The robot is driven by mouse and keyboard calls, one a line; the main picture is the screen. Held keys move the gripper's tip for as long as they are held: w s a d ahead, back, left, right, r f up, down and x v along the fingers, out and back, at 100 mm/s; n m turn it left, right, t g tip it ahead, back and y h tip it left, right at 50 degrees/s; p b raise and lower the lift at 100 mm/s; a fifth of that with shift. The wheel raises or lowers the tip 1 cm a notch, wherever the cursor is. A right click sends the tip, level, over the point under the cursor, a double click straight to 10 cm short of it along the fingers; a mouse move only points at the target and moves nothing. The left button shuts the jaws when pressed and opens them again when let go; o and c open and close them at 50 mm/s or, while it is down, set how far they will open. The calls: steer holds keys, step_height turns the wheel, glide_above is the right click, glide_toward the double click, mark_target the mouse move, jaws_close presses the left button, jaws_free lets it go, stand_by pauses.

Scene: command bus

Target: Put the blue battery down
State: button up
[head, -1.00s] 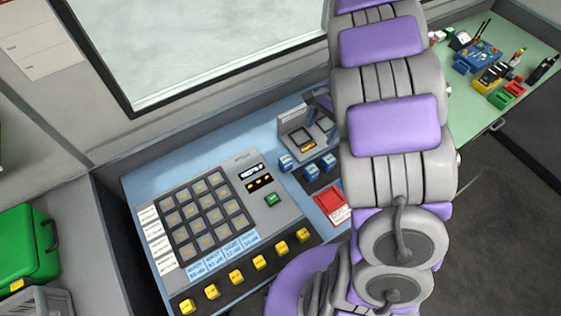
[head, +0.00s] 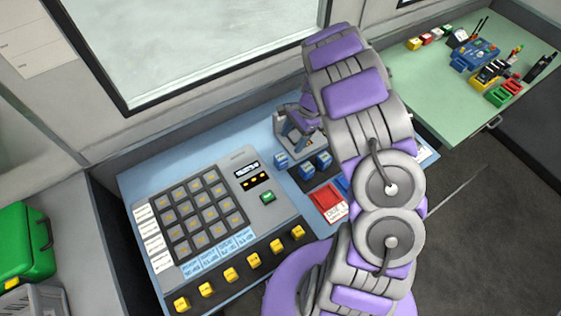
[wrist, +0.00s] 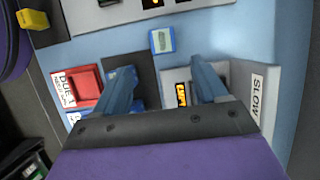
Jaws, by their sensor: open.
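A blue battery (head: 281,160) with a pale label stands alone on the light blue desk, left of a dark tray. It also shows in the wrist view (wrist: 162,40), just beyond my fingertips and apart from them. Two similar blue batteries (head: 309,171) (head: 323,162) stand in the dark tray; in the wrist view my left finger covers most of that area. In the head view my gripper (head: 297,125) is low over a grey device (head: 291,148), partly hidden by my wrist.
A red tray (head: 327,198) with a "DUE 1" label lies in front of the dark tray. A keypad panel (head: 240,160) and yellow blocks (head: 253,260) are to the left. A green table (head: 420,90) with tools stands at right. Bare desk lies behind the panel.

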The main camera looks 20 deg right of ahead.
mark_target(281, 156)
steer(key=x, duration=0.5)
steer(key=shift+b, duration=0.35)
steer(key=shift+w+a+b+x, duration=0.15)
steer(key=shift+b+x, duration=0.2)
steer(key=shift+x, duration=1)
steer(key=shift+w+a+b+x, duration=0.1)
steer(key=shift+a+b+x, duration=0.15)
steer(key=shift+x, duration=1.1)
steer(key=shift+r, duration=0.1)
steer(key=shift+c, duration=0.3)
steer(key=c, duration=1.2)
steer(key=shift+r, duration=0.1)
